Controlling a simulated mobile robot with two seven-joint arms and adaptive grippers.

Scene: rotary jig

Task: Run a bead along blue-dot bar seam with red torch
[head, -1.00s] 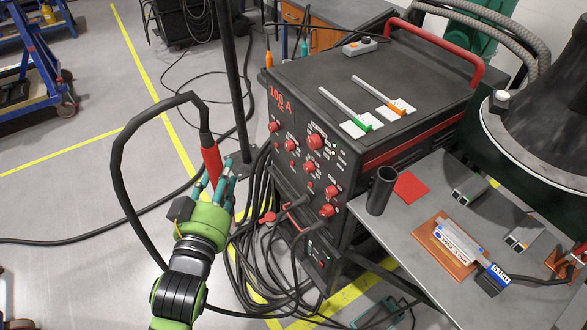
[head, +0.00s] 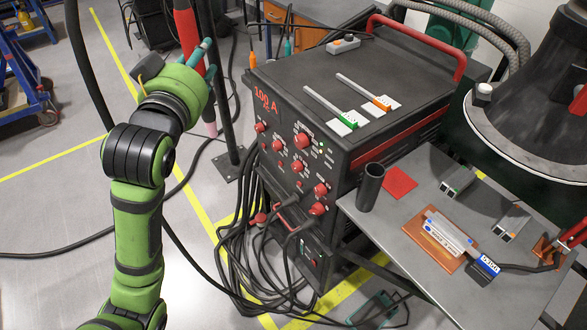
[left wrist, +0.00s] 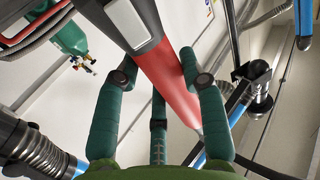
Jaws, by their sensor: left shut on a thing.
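The red torch (head: 187,32) is in my left gripper (head: 200,62), held up left of the welding machine, with its pale nozzle (head: 211,129) pointing down. In the left wrist view the torch's red body (left wrist: 165,75) lies between the green fingers (left wrist: 158,95), which are shut around it. A light grey bar pair with blue dots (head: 447,234) lies on a copper plate (head: 416,229) on the side table; its seam is too small to make out. The torch is well away from it. My right gripper is not in view.
The machine (head: 400,70) stands between the torch and the side table (head: 420,290). A black cup (head: 370,187), a red square (head: 399,182), two grey blocks (head: 458,183) and a blue-tagged clamp (head: 486,266) are on the table. Cables hang by the machine; a dark pole (head: 212,85) stands behind the torch.

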